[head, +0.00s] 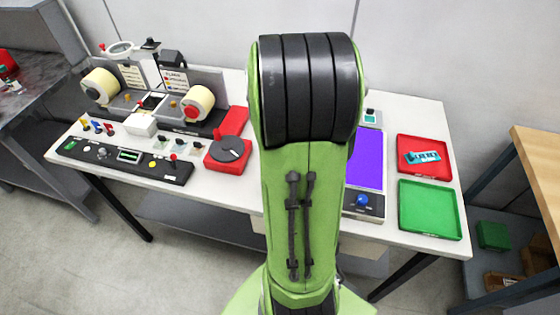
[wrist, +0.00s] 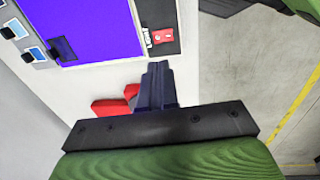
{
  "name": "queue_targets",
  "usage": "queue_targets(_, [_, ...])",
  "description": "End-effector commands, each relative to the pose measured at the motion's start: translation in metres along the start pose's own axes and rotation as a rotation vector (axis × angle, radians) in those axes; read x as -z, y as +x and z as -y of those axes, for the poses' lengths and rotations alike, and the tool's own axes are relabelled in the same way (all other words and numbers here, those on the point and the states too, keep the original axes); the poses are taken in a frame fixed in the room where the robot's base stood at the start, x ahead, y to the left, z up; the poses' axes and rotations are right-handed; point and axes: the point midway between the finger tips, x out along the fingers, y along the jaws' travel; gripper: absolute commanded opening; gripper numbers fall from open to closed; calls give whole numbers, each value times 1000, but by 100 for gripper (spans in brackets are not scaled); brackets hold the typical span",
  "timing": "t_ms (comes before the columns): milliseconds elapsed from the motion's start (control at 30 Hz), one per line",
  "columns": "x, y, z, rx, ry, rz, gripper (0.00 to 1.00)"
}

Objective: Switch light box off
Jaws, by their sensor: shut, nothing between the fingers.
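The light box shows a bright violet panel (head: 366,160) to the right of my arm in the head view. A blue knob (head: 362,201) sits on its front strip. My arm hides the box's left part. In the wrist view the violet panel (wrist: 85,22) fills the upper left, and a red rocker switch (wrist: 162,36) sits on the box's dark strip beside a small white label. My gripper (wrist: 155,68) is shut and empty. Its fingertips appear just below the switch in the picture; whether they touch the box I cannot tell. My arm hides the gripper in the head view.
A red tray (head: 446,166) holding a teal piece and a green tray (head: 428,222) lie right of the box. Left of my arm stand a red base with a grey disc (head: 228,150), a black control panel (head: 125,160) and the rewinder (head: 198,103). The table's front edge is close.

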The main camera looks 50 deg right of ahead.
Motion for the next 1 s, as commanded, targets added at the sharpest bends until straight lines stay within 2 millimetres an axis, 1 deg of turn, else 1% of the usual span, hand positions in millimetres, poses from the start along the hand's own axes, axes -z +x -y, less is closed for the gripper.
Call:
queue_targets(33, [-5,0,-3,-2,2,-1,0])
queue_targets(267, [-5,0,-2,-2,-3,-1,0])
queue_targets(367, [-5,8,-2,0,-3,0,0])
queue_targets(467, [-5,25,-2,3,-2,1,0])
queue_targets(800, [-5,101,-1,4,-3,1,0])
queue_targets(900, [-5,119,-2,3,-3,0,0])
queue_targets(1000, [-5,132,-2,1,-3,-1,0])
